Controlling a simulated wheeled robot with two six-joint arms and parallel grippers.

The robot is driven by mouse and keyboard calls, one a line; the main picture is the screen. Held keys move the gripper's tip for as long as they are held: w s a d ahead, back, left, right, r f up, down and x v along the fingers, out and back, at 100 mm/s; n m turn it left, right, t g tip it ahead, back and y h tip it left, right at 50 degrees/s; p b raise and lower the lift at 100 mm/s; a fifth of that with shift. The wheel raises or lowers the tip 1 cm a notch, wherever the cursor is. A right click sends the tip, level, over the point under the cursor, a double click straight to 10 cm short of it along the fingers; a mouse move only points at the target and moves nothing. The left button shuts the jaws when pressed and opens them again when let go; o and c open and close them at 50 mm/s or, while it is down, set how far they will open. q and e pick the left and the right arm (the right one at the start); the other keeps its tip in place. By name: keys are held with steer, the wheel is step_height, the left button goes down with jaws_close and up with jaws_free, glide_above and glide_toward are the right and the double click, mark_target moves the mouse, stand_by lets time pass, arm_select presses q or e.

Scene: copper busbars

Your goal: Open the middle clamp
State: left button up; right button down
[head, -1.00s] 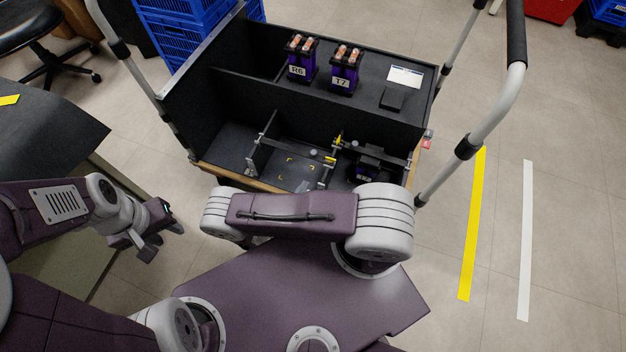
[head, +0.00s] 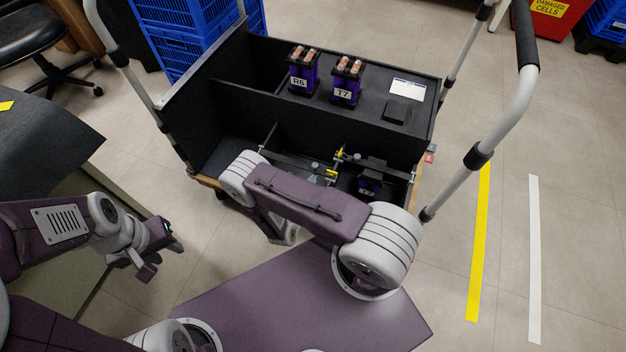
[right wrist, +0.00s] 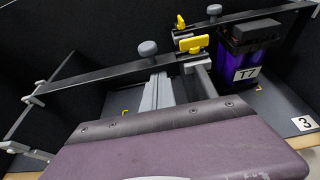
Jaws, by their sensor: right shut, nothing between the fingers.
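The middle clamp (right wrist: 105,76) is a dark bar across the empty middle bay, with a grey knob (right wrist: 148,48) and a yellow latch (right wrist: 193,44) at its right end. The bar lies down. In the head view its yellow latch (head: 331,174) shows beside my right forearm. My right gripper (right wrist: 157,90) is shut and empty, its grey fingers just below the bar, left of the latch; I cannot tell whether they touch it. In the head view my forearm hides it. My left gripper (head: 158,257) is open and empty, left of the cart.
A purple module labelled T7 (right wrist: 246,67) sits in bay 3 under another bar. Two modules (head: 303,70) (head: 346,81) stand on the cart's rear shelf (head: 372,100). Black walls (head: 320,118) and cart handles (head: 505,110) bound the space.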

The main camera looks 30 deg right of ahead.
steer(key=shift+r, duration=0.35)
arm_select(q)
steer(key=shift+r, duration=0.1)
arm_select(e)
steer(key=shift+r, duration=0.1)
